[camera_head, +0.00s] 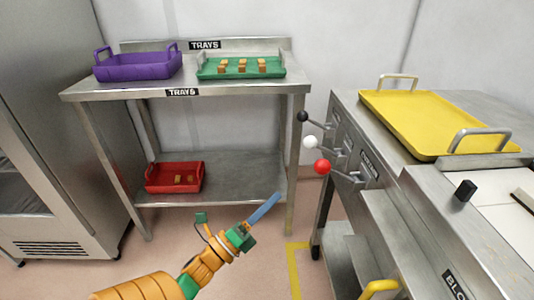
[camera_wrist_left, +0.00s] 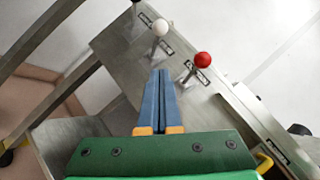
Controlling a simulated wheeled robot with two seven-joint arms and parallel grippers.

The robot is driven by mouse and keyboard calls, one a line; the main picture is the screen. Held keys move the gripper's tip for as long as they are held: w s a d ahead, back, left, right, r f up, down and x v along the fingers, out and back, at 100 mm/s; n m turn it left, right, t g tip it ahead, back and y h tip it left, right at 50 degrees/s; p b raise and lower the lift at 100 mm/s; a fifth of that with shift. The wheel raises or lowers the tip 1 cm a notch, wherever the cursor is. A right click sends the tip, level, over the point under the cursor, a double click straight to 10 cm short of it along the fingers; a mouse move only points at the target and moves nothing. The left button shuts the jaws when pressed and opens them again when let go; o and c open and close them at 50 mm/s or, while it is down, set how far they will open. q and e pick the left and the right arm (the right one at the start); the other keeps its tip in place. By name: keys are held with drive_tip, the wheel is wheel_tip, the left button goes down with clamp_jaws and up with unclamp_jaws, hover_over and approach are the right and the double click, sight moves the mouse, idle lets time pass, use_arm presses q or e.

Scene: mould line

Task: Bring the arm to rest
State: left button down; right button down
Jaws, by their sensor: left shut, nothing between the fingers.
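My left arm comes in from the bottom left in the head view, orange and green. Its gripper (camera_head: 264,208) has blue fingers, which are shut and empty. It is in the air in front of the steel tray table and left of the machine with levers. In the left wrist view the two blue fingers (camera_wrist_left: 162,85) lie together, pointing toward the lever panel, between the white knob (camera_wrist_left: 160,27) and the red knob (camera_wrist_left: 202,58) in the picture. I cannot tell that they touch either. My right gripper is not in view.
The tray table (camera_head: 75,92) holds a purple tray (camera_head: 138,68) and a green tray (camera_head: 241,68) with several small blocks. A red tray (camera_head: 174,178) is on its lower shelf. A yellow tray (camera_head: 430,122) lies on the machine at right. Lever knobs, including a black one (camera_head: 303,116), stick out leftward.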

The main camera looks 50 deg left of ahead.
use_arm(q)
drive_tip(key=shift+s+a+f, duration=0.1)
drive_tip(key=shift+s, duration=0.35)
